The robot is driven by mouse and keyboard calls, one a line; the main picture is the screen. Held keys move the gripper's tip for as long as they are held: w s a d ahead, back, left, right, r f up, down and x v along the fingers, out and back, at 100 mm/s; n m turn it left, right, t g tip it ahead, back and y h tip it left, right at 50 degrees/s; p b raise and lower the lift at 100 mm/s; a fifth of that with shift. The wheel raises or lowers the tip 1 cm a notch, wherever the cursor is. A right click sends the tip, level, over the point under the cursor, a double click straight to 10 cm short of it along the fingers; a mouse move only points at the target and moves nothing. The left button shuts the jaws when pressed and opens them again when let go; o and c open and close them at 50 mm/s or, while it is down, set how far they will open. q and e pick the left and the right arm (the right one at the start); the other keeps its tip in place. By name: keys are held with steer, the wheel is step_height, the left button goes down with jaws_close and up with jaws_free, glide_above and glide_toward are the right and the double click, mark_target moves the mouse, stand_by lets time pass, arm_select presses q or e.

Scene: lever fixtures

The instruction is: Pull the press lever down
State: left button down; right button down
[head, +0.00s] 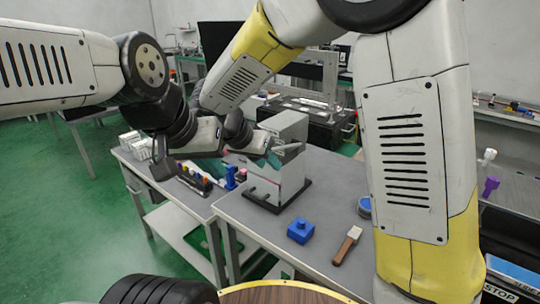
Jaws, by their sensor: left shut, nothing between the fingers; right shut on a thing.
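The press (290,178) is a pale grey upright box on a dark base plate, standing on the grey bench. My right gripper (272,158) is at the upper front of the press, shut on its lever (288,149). Only a short dark piece of the lever shows beside the fingers; the gripper hides the rest, and its exact angle is hard to tell. My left gripper (160,166) is shut and empty, left of the press, above the bench's left part and apart from the press.
A blue block with a knob (300,230) and a wooden-handled tool (347,245) lie on the bench in front of the press. A rack of coloured items (198,180) and a blue object (230,177) stand left of it. A round wooden top (285,294) is at the bottom.

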steer(key=shift+w+d+r, duration=0.1)
steer(key=shift+w+d, duration=0.25)
stand_by(0.6)
steer(key=c, duration=1)
jaws_free()
steer(key=shift+a, duration=0.1)
